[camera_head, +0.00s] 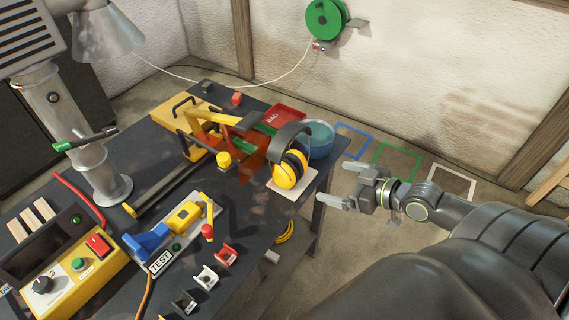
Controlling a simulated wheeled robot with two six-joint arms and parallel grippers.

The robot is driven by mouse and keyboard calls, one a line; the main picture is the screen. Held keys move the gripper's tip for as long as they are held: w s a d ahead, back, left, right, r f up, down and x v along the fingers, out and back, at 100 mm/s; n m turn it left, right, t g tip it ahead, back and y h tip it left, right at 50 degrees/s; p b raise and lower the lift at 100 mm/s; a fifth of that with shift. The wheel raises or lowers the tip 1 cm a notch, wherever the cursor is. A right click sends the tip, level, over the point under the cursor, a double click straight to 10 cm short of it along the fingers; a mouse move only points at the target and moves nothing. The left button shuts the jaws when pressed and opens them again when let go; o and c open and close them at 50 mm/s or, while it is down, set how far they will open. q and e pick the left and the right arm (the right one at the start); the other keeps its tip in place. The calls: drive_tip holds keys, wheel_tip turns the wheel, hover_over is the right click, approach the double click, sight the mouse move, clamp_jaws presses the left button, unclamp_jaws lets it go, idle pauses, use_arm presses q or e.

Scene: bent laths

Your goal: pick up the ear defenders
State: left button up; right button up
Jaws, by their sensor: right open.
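The ear defenders (289,170) have yellow cups and a black headband. They stand on a small pale board (298,190) at the right edge of the dark workbench, with the headband upward. My right gripper (338,184) is open and empty, to the right of the ear defenders and apart from them, beyond the bench edge. Its fingers point left toward the bench. My left gripper does not show.
A blue bowl (318,141) stands close behind the ear defenders, beside a red tray marked BAD (287,113). A yellow clamp machine with an orange guard (254,166) is just left. A test fixture (172,233) and control box (84,270) stand nearer.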

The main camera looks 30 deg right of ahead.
sight(289, 169)
drive_tip(key=x, duration=1.1)
drive_tip(key=shift+w+d, duration=0.1)
drive_tip(key=shift+w, duration=0.05)
drive_tip(key=shift+p+x, duration=0.7)
drive_tip(key=shift+x, duration=2.25)
drive_tip(key=shift+d+f, duration=0.1)
drive_tip(key=c, duration=0.9)
drive_tip(key=shift+c, duration=0.9)
